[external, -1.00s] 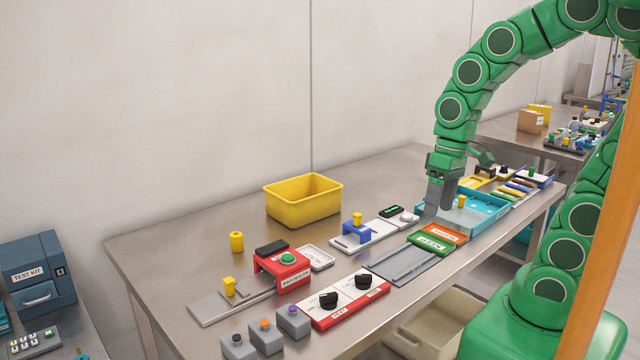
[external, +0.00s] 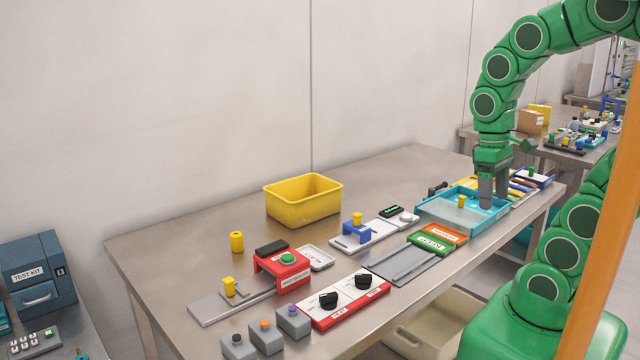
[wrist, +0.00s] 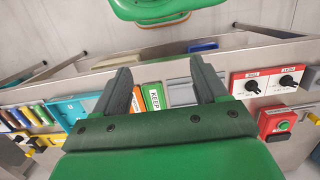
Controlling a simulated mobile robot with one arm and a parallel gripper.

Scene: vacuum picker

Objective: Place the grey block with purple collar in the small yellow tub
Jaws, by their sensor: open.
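The grey block with purple collar (external: 293,322) stands at the near edge of the steel table, in the external view. It is the rightmost in a row of grey blocks, next to the one with an orange collar (external: 265,338). The yellow tub (external: 300,208) sits empty-looking towards the back of the table; its floor is partly hidden. My gripper (external: 493,197) is open over the right part of the blue tray, far to the right of both.
A red bag sealer (external: 282,268) and a red panel with two black knobs (external: 345,302) lie near the block. A blue tray (external: 440,212) and a green KEEP plate (external: 430,243) are to the right. Bare table lies left of the tub.

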